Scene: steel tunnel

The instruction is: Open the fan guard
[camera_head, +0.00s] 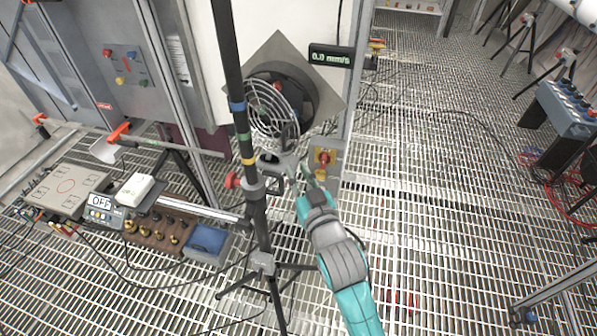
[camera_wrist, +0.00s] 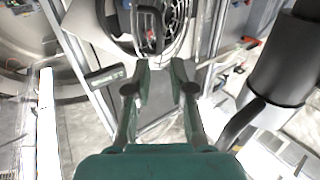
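The fan guard (camera_head: 268,108), a round wire grille, stands out at an angle in front of the dark fan on its grey diamond-shaped plate (camera_head: 283,50). The guard also shows at the top of the wrist view (camera_wrist: 178,28), beyond the fingertips. My gripper (camera_head: 288,160) is just below the guard in the head view, partly hidden near the tripod pole. In the wrist view, my gripper (camera_wrist: 160,72) has its two fingers apart with nothing between them. I cannot tell whether a finger touches the guard's wires.
A black tripod pole (camera_head: 238,90) with coloured bands stands close on the left of my gripper. A red and yellow switch box (camera_head: 324,160) is just right of it. A display reading 0.0 mm/s (camera_head: 331,56) hangs beside the plate.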

